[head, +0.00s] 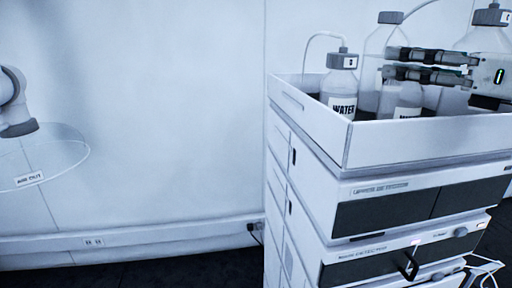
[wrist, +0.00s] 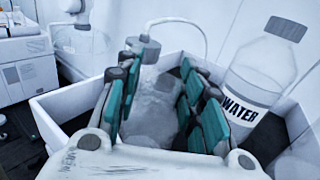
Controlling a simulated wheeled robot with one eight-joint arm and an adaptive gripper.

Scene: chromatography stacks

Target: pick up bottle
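My gripper (head: 387,64) reaches in from the right over the white tray, fingers pointing left. In the wrist view my gripper (wrist: 165,100) is open, with a wide gap between its green pads. A bottle with a grey cap and a thin tube (head: 340,84) stands upright in the tray, marked WATER. What looks like this bottle (wrist: 152,100) shows between and beyond the fingers in the wrist view. In the head view a gap separates it from the fingertips. A taller capped bottle (head: 376,46) stands behind the fingers; a WATER-labelled bottle (wrist: 258,72) stands right in the wrist view.
The raised-wall tray (head: 415,143) sits on a stack of instrument modules (head: 385,212). Another large bottle (head: 484,36) stands at the right, partly hidden by my gripper. A white wall is close behind. Open space lies left of the stack.

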